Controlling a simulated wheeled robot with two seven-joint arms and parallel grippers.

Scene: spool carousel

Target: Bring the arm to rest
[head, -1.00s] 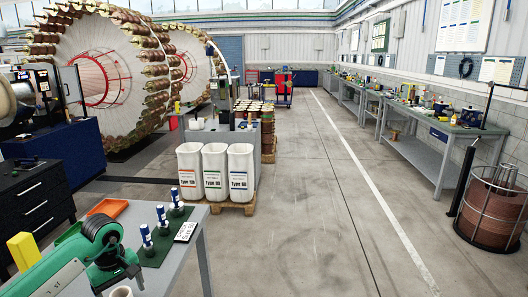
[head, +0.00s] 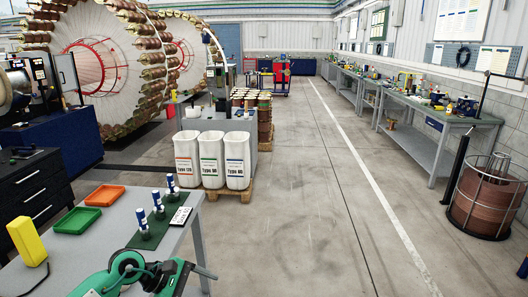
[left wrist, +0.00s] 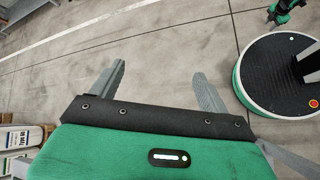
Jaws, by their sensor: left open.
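My left arm comes in low in the head view, with its green and dark left gripper (head: 203,272) just past the right edge of the grey table (head: 187,250). In the left wrist view the left gripper (left wrist: 158,72) has its two grey fingers wide apart with nothing between them. Bare concrete floor shows beyond the fingers. A small green and dark part at the top right of that view looks like my right arm (left wrist: 283,10); its jaws are too small to make out.
The table holds several white-and-blue bottles on a green mat (head: 150,237), a label card (head: 180,216), an orange tray (head: 105,195), a green tray (head: 75,220) and a yellow block (head: 27,240). Three white bins (head: 212,160) stand on a pallet behind. The aisle right of the table is clear.

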